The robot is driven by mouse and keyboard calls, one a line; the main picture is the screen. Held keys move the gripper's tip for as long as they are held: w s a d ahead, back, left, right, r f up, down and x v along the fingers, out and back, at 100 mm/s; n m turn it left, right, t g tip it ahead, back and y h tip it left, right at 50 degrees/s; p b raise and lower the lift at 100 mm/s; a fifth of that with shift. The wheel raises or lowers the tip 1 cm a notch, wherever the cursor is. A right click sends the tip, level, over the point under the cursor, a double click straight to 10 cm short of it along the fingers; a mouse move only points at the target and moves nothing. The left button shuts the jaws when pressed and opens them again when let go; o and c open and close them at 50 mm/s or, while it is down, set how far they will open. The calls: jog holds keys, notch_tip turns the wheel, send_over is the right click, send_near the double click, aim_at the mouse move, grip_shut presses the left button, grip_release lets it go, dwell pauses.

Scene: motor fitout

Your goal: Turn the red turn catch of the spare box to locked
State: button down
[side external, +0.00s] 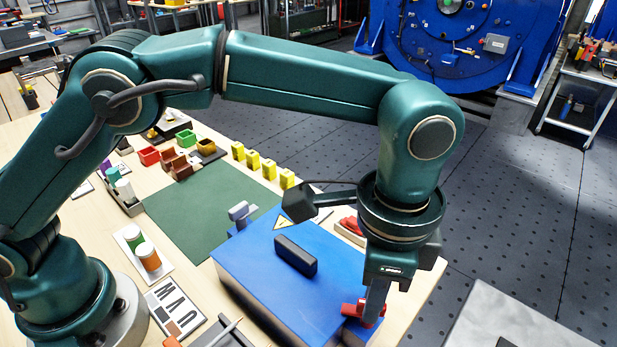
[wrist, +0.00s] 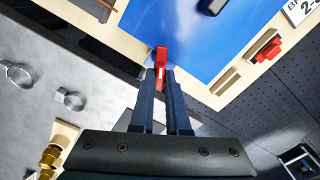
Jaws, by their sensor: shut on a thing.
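The spare box is a blue-lidded box (side external: 262,283) with a dark handle (side external: 295,256) and a yellow warning triangle on its lid. It stands near the table edge. The red turn catch (side external: 352,311) is at the box's near right corner. My gripper (side external: 372,310) points down at that corner and is shut on the red catch. In the wrist view the catch (wrist: 161,62) shows between the fingertips of my gripper (wrist: 160,80), at the edge of the blue lid (wrist: 180,30). The fingers hide part of the catch, and I cannot tell whether it is locked.
A green mat (side external: 195,200) lies behind the box, with yellow blocks (side external: 254,162) along its far side. A red part (side external: 350,224) sits beyond the box; a red part (wrist: 266,50) also shows in the wrist view. A grey surface (side external: 500,325) stands right of the table.

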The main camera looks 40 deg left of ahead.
jog(key=m, duration=0.5)
jog(key=shift+m, duration=0.3)
jog(key=shift+r, duration=0.1)
dwell(0.3)
jog(key=c, duration=0.9)
grip_release()
jog(key=shift+r, duration=2.5)
